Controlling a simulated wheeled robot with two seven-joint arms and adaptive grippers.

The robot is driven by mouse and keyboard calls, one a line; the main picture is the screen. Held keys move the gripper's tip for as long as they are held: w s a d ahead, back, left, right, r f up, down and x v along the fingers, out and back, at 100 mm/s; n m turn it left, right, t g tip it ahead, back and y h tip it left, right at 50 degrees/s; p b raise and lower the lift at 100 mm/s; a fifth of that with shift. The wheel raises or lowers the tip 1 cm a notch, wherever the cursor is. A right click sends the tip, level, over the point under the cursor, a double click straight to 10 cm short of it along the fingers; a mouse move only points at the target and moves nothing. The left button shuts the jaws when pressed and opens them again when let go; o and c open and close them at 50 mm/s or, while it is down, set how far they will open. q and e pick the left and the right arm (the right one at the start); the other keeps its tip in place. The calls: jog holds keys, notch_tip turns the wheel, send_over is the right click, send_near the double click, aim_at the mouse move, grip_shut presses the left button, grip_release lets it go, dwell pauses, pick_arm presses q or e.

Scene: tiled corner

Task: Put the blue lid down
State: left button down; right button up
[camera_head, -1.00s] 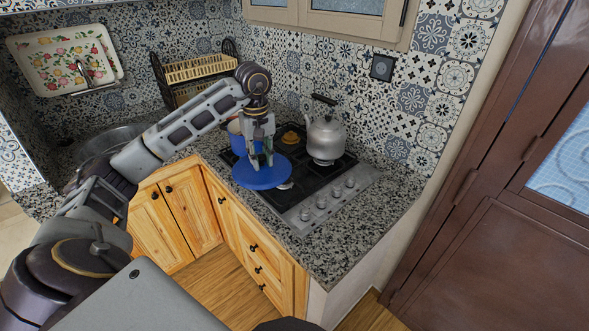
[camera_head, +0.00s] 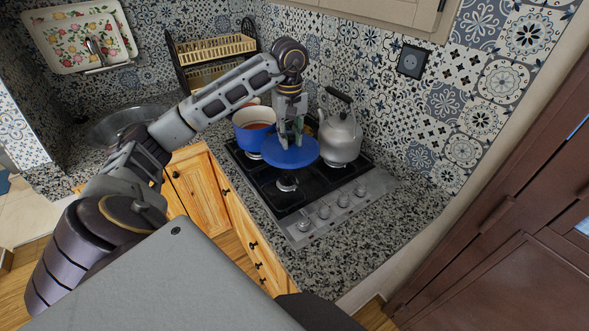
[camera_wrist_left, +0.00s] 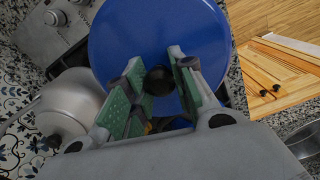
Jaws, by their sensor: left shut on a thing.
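The blue lid (camera_head: 284,155) is a round disc with a dark knob on top, held over the stove. My left gripper (camera_head: 291,137) is above it and shut on its knob. In the left wrist view the lid (camera_wrist_left: 150,35) fills the upper middle, with the black knob between the green-padded fingers (camera_wrist_left: 158,80). A blue pot (camera_head: 250,132) with reddish contents stands open on the stove, just left of the lid. The gap between the lid and the stove is hard to judge. My right gripper is not in view.
A grey kettle (camera_head: 340,136) stands on the stove close to the right of the lid. The black stove (camera_head: 269,190) has bare burners in front. Speckled counter (camera_head: 395,215) lies free to the right. A dish rack (camera_head: 216,50) stands behind.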

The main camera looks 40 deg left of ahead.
aim_at(290, 152)
pick_arm(q)
jog(key=shift+s+r, duration=0.1)
dwell(0.3)
jog(key=shift+f, duration=2.95)
jog(key=shift+f+p, duration=0.1)
jog(key=shift+p, duration=0.2)
jog(key=shift+f, duration=2)
jog(key=shift+f+b, duration=0.35)
jog(key=shift+f, duration=0.25)
jog(key=c, duration=1.2)
grip_release()
